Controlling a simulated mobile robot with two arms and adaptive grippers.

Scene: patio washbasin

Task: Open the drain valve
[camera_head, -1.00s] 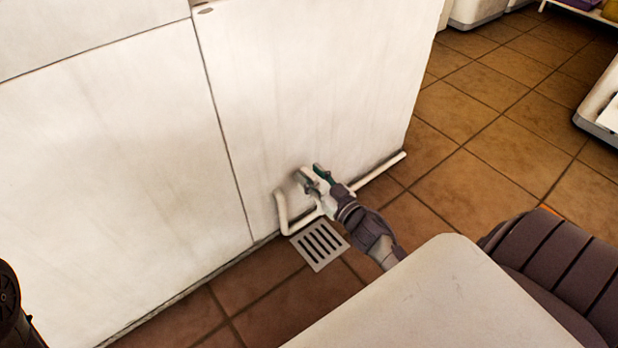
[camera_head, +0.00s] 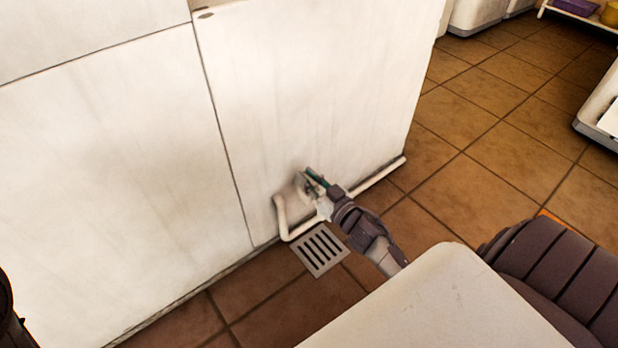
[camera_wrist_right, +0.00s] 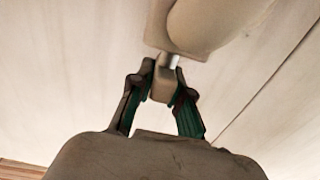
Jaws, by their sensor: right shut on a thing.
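The drain valve shows in the right wrist view as a pale, rounded body (camera_wrist_right: 200,25) with a short metal stem and a small, blocky handle (camera_wrist_right: 164,84). My right gripper (camera_wrist_right: 167,92) has its two green-lined fingers on either side of the handle and is shut on it. In the head view my right gripper (camera_head: 313,182) reaches low to the white basin wall, just above the white drain pipe (camera_head: 281,215). There the gripper mostly hides the valve. My left gripper is not in view.
A slotted metal floor grate (camera_head: 320,249) lies beside the pipe at the foot of the white wall (camera_head: 310,80). Brown floor tiles (camera_head: 450,205) are clear to the right. A white unit (camera_head: 600,105) stands at the right edge.

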